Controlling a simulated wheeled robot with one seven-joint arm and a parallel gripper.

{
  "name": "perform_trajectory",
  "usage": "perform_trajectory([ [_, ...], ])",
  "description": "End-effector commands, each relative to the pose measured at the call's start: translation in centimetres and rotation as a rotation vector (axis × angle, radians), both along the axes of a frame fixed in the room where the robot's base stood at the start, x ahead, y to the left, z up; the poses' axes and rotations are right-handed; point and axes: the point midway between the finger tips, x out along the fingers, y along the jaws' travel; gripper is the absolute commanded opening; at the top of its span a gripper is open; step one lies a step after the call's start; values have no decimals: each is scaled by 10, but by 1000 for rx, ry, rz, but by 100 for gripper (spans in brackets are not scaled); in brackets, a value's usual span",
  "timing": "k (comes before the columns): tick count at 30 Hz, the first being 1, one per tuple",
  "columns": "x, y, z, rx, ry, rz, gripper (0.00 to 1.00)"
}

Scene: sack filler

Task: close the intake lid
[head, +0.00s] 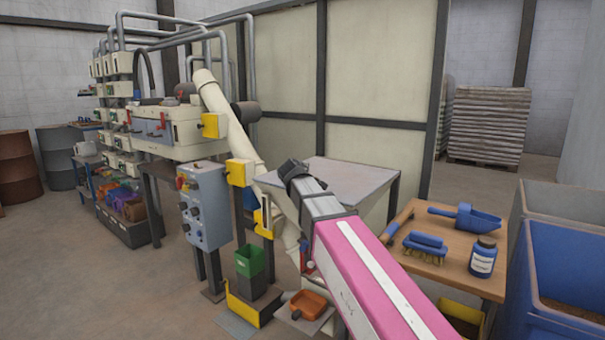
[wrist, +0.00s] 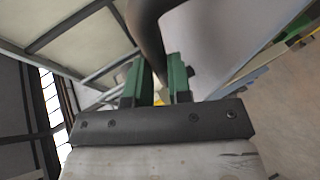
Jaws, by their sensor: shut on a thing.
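A grey flat panel on a dark-framed stand (head: 335,178) is in the middle of the head view. It looks like the intake's top, but I cannot tell which part is the lid or how far it is open. A large pale grey surface (wrist: 215,45) lies just right of the fingers. I cannot tell whether the bar is the lid's handle.
A slanted cream tube (head: 228,120) and a blue-grey control box (head: 205,205) stand left of my arm. A wooden table (head: 450,262) with a blue scoop, brush and jar is at right, beside blue bins (head: 565,270). An orange scoop (head: 308,303) sits low in front.

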Motion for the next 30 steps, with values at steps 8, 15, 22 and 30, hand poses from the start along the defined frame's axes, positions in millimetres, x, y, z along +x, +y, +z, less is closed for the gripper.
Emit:
perform_trajectory([
  [8, -4, 0, -15, 18, 32, -10, 0],
  [15, -3, 0, -15, 16, 31, -10, 44],
  [22, -5, 0, -13, 16, 30, -10, 44],
  [30, -41, 6, 3, 15, 23, -7, 44],
])
